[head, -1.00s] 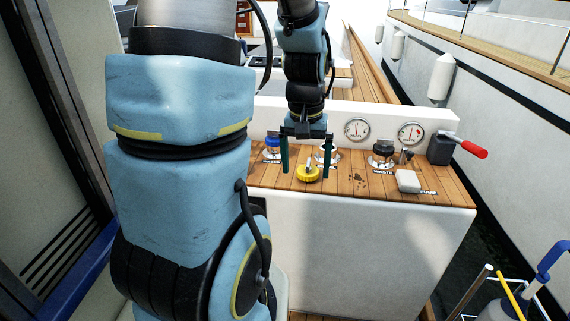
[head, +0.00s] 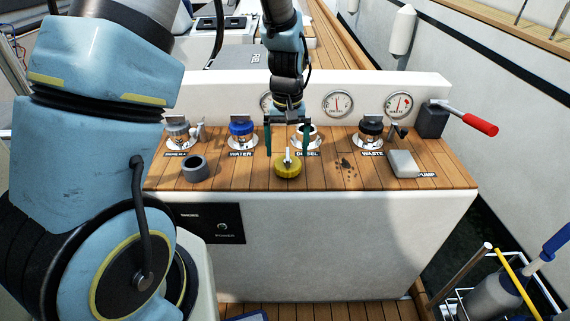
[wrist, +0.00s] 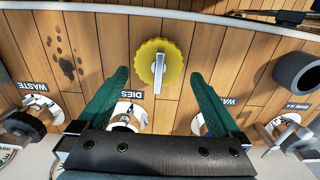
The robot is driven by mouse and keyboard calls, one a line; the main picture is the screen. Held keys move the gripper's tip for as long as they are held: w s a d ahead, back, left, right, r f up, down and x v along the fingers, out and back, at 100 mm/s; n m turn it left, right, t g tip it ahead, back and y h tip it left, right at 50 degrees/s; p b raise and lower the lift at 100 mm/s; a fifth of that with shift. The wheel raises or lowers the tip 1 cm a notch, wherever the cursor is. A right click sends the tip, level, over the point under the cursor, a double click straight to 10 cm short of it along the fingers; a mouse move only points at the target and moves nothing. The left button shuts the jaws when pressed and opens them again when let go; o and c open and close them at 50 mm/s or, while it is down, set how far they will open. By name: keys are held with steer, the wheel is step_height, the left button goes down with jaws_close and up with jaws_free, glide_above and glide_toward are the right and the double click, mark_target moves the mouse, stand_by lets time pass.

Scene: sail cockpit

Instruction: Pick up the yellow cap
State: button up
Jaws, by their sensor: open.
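The yellow cap (head: 288,171) lies on the wooden deck top, near its front edge, in front of the DIESEL fitting (head: 307,139). It is round with a ridged rim and a grey bar handle across its top. My gripper (head: 287,153) is open and empty, with green fingers pointing down, and shows just behind or above the cap in the head view. In the wrist view, the cap (wrist: 150,74) lies between and a little beyond the fingertips (wrist: 161,74), apart from both.
A blue WATER fitting (head: 242,134), a black WASTE fitting (head: 371,131) and a dark grey ring (head: 194,169) stand on the deck top. A pale block (head: 403,164) and a red-handled lever (head: 480,124) are at right. Gauges line the wall behind.

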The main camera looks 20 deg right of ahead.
mark_target(288, 163)
steer(key=shift+d+f+p, duration=0.1)
steer(key=shift+f+p, duration=0.65)
steer(key=shift+f, duration=2)
steer(key=shift+c, duration=0.4)
steer(key=c, duration=1.1)
step_height(288, 163, up, 11)
steer(key=shift+r, duration=0.15)
steer(key=shift+r+p, duration=0.65)
steer(key=shift+r, duration=0.25)
